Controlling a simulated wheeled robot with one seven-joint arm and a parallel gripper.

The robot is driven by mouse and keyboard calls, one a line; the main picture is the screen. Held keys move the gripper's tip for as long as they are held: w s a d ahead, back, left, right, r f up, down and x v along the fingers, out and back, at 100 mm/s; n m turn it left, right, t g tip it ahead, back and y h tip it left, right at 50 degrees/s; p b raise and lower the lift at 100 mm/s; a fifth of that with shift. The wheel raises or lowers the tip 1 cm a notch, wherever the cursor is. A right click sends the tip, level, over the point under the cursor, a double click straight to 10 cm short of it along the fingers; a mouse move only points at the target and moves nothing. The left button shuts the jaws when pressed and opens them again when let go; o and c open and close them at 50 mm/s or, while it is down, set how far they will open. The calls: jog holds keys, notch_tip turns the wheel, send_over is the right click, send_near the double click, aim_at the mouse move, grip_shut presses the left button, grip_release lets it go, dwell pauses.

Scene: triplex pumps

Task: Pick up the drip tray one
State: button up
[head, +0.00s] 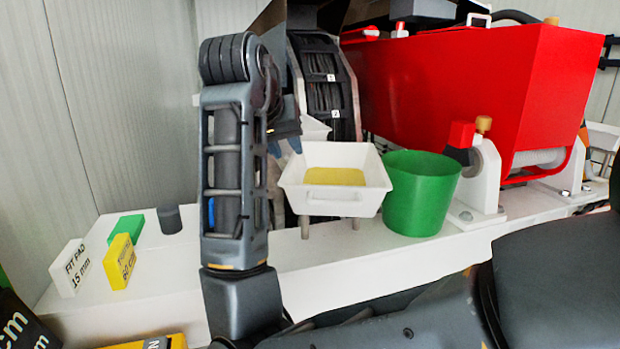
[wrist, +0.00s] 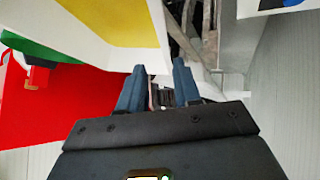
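The drip tray (head: 375,167) is a white open tray with a yellow inside bottom, in the middle of the head view. It sits raised on short legs above the white bench. In the wrist view the tray (wrist: 105,52) fills the upper left, its yellow bottom showing. My gripper (wrist: 160,66) is open, its two blue-grey fingers apart, close to the tray's wall. I see nothing held between them. In the head view my arm mostly hides the gripper, at the tray's left side. I cannot tell whether the fingers touch the tray.
A green bucket (head: 422,195) stands close to the tray's right. A large red tank (head: 480,90) is behind it. Green, yellow and white labelled blocks (head: 120,262) and a dark cylinder (head: 170,219) sit on the white bench (head: 350,265) at left. A ribbed wall is at far left.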

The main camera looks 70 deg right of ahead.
aim_at(293, 161)
jog(key=shift+w+d+f, duration=0.25)
jog(key=shift+d+f, duration=0.15)
jog(key=shift+d, duration=0.05)
jog(key=shift+p+x, duration=0.55)
jog(key=shift+x, duration=2.75)
grip_shut()
